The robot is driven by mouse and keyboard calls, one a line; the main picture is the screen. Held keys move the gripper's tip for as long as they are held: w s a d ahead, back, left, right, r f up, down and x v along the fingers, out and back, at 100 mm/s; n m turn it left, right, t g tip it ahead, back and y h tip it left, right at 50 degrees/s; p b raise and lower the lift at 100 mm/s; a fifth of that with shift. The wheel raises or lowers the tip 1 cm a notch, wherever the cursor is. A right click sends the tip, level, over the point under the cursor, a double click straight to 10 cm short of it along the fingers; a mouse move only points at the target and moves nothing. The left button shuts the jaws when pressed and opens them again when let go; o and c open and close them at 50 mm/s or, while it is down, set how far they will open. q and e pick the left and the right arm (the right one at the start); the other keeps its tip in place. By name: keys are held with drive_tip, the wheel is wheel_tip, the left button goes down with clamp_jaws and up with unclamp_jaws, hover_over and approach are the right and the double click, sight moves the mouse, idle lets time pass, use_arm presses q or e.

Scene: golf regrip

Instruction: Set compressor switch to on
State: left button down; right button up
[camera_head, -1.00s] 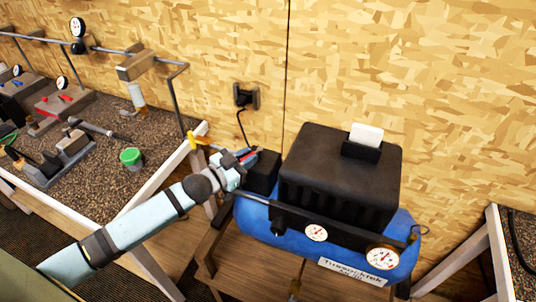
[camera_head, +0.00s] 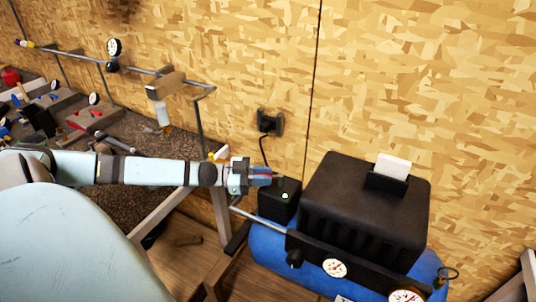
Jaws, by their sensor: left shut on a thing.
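The compressor has a blue tank (camera_head: 268,247) and a black ribbed housing (camera_head: 362,205). A small black box (camera_head: 278,207) with a pale greenish dot on it sits at its left end. My left gripper (camera_head: 268,176) is shut at the upper left of this box, with a small red part (camera_head: 262,174) at its fingers. I cannot tell whether the red part is the switch lever, since the fingers hide much of it. A white piece in a black holder (camera_head: 388,180) stands on top of the housing. My right gripper is out of view.
A wall outlet (camera_head: 268,122) with a black cord is behind the box. A workbench (camera_head: 150,142) with a gauge, tools and pipes is at left. The compressor's gauge (camera_head: 334,268) faces front. The chipboard wall closes off the back.

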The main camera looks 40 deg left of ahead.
use_arm(q)
drive_tip(key=shift+w+a+m+g+h+b, duration=0.1)
drive_tip(key=shift+m+g+h+b, duration=0.3)
drive_tip(key=shift+g, duration=0.1)
drive_tip(key=c, duration=1.1)
unclamp_jaws()
drive_tip(key=shift+a, duration=0.1)
drive_tip(key=shift+s+a, duration=0.25)
drive_tip(key=p+v, duration=0.1)
drive_tip(key=v, duration=1.2)
drive_tip(key=shift+w+p, duration=0.1)
drive_tip(key=shift+p, duration=0.25)
